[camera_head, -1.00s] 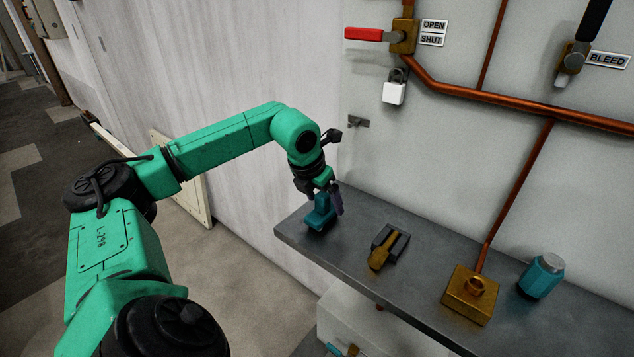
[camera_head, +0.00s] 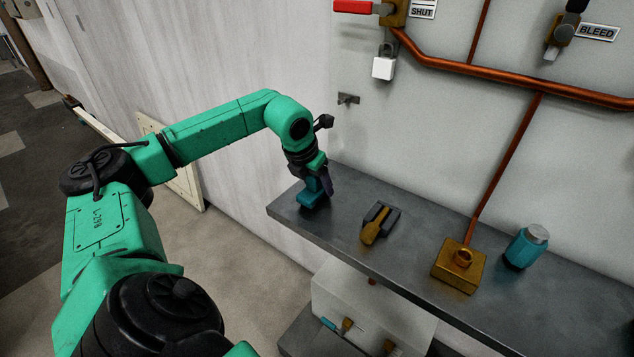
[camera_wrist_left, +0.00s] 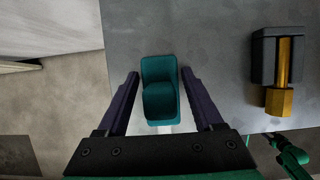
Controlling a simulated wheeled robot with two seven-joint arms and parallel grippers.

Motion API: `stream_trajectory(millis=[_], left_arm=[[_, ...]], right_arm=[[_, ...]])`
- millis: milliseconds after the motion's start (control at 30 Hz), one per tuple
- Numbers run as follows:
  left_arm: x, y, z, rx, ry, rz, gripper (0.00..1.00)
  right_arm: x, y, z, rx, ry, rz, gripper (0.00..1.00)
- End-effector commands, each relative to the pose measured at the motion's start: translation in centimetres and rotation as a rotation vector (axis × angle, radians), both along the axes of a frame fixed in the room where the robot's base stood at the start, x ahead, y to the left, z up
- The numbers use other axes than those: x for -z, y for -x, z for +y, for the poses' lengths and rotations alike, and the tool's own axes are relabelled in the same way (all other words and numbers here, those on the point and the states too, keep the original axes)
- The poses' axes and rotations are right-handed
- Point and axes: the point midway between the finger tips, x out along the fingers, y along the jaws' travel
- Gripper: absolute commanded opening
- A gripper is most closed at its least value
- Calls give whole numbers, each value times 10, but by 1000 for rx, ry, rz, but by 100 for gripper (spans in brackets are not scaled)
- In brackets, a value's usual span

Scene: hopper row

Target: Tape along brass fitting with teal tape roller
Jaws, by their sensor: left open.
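The teal tape roller (camera_head: 311,199) stands at the left end of the grey shelf. In the left wrist view the roller (camera_wrist_left: 160,90) lies between the dark purple fingers of my left gripper (camera_wrist_left: 160,82), with a gap on each side. The left gripper (camera_head: 318,187) is open, low around the roller. The brass fitting (camera_head: 373,230), with a hexagonal end, lies in a dark holder to the right of the roller. It also shows at the right of the left wrist view (camera_wrist_left: 279,102). My right gripper cannot be made out.
Farther right on the shelf (camera_head: 410,250) are a brass block (camera_head: 456,272) with a round socket and a teal jar (camera_head: 521,250) with a grey lid. Copper pipes, valves and a white padlock (camera_head: 384,67) are on the wall behind. Small tools lie lower down.

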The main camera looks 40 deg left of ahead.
Motion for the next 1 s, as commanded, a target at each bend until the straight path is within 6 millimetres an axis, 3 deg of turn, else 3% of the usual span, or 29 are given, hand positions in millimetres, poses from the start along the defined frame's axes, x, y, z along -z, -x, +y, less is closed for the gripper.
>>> stream_trajectory(millis=[833,867,1000], left_arm=[[-12,0,0,0,0,0,68],[-12,0,0,0,0,0,64],[-12,0,0,0,0,0,11]], right_arm=[[-9,-1,2,0,-2,-2,50],[-9,-1,2,0,-2,-2,50],[-9,-1,2,1,-2,-2,50]])
